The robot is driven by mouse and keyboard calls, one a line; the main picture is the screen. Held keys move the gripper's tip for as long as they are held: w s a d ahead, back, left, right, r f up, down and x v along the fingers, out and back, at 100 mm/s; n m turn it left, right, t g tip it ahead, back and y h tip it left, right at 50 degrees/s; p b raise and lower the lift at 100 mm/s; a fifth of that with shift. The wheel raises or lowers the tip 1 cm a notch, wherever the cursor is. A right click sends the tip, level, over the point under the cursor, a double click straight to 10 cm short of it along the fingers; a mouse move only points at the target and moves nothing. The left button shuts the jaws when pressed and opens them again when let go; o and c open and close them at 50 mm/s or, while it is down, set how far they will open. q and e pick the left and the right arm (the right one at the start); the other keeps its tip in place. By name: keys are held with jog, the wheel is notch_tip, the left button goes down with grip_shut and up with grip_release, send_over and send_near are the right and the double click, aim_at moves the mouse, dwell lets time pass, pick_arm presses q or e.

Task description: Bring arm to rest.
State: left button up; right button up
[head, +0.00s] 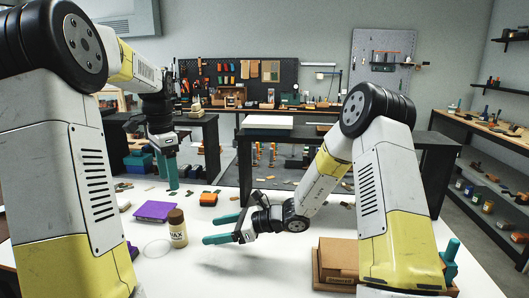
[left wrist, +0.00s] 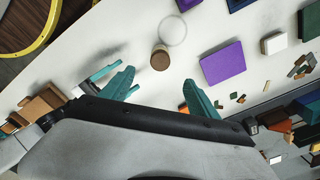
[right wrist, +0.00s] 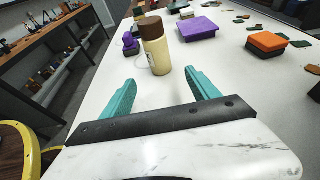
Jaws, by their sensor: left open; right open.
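My left gripper (head: 166,172) is open and empty. It hangs with its teal fingers pointing down above the back part of the white table, and its fingers also show spread in the left wrist view (left wrist: 157,88). My right gripper (head: 222,229) is open and empty. It reaches left, low over the white table (head: 240,270), and in the right wrist view (right wrist: 160,86) its fingers point toward the wax bottle (right wrist: 156,47) without touching it. The brown-capped cream wax bottle (head: 178,230) stands upright left of my right gripper.
A purple block (head: 153,211) lies behind the bottle, with an orange and black block (head: 208,198) farther back. Brown boxes (head: 338,259) sit at the front right near my right arm. A thin clear ring (head: 157,248) lies beside the bottle. The front middle of the table is clear.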

jog(key=shift+d+r, duration=0.1)
jog(key=shift+d, duration=0.15)
jog(key=s+d+r+n+g+h, duration=0.1)
jog(key=s+d+r+n+h, duration=0.3)
jog(key=s+d+r+n, duration=0.65)
pick_arm(q)
jog(key=s+d+r+n+t+h, duration=0.1)
jog(key=s+d+n+t, duration=0.2)
jog(key=s+d, duration=0.3)
jog(key=s+d+r+n+t+h, duration=0.1)
jog(key=s+d+n+t, duration=0.2)
jog(key=s, duration=1.3)
jog(key=d+n, duration=0.3)
jog(key=shift+s+d+r, duration=0.25)
jog(key=shift+s+d, duration=0.15)
pick_arm(e)
jog(key=s+d+r+n+t+h, duration=0.2)
jog(key=s+d+r+n+h, duration=0.2)
jog(key=d, duration=0.4)
jog(key=s+d+r+n+t+h, duration=0.3)
jog(key=s+d+r+n, duration=0.2)
jog(key=d, duration=0.4)
jog(key=shift+s+d+r+n+h, duration=0.25)
jog(key=shift+s+n+h, duration=0.15)
jog(key=shift+s, duration=0.5)
